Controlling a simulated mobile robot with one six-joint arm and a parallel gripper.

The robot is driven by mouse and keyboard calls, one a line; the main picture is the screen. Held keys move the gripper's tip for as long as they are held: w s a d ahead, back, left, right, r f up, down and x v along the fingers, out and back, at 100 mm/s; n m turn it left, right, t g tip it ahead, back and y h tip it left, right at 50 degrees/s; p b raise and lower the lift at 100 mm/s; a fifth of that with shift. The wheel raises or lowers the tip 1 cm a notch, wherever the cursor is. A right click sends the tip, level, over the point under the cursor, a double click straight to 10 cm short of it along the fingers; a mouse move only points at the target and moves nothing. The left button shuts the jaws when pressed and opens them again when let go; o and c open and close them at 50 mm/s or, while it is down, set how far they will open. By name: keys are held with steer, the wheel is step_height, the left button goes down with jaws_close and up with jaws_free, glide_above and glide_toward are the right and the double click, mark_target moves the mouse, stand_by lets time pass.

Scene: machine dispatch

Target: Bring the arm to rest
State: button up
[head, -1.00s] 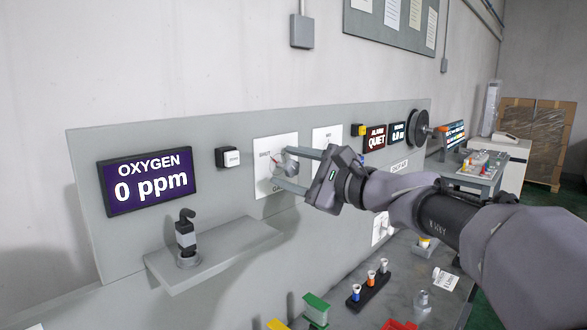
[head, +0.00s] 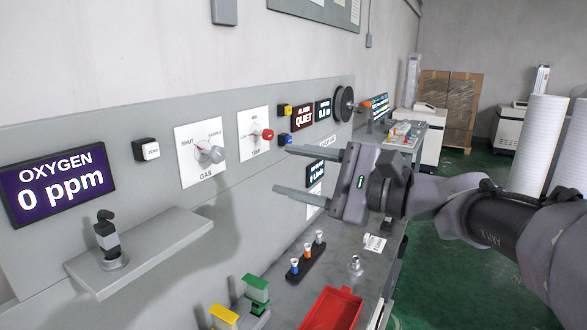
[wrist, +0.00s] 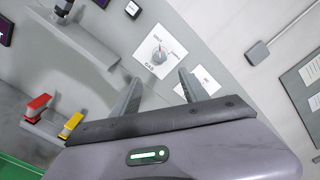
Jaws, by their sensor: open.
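My gripper (head: 298,171) is open and empty in the head view, its two long grey fingers pointing left toward the grey panel (head: 60,150). It is apart from the panel's controls. In the wrist view my gripper (wrist: 160,92) also shows open, with the gas knob (wrist: 159,56) beyond its fingertips and nothing between them. In the head view the grey gas knob (head: 213,154) sits on its white plate, left of my gripper. A red-handled knob (head: 266,134) on a second white plate is nearer to the gripper.
A shelf (head: 150,250) with a dark fitting (head: 107,238) juts from the panel. Below the gripper, the bench holds a vial rack (head: 305,258), a red tray (head: 335,310) and green (head: 256,288) and yellow (head: 223,316) blocks.

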steer(key=s+d+f+n+g+h, duration=0.1)
steer(key=s+f+n+g+h, duration=0.55)
steer(key=s+f, duration=1.1)
steer(key=s+d+f+n+t+h, duration=0.2)
steer(key=s+d+f+t+h, duration=0.1)
steer(key=s+d+f+h, duration=0.2)
steer(key=d+f+h, duration=0.2)
steer(key=d, duration=0.1)
steer(key=shift+s+d, duration=0.2)
steer(key=shift+s, duration=0.05)
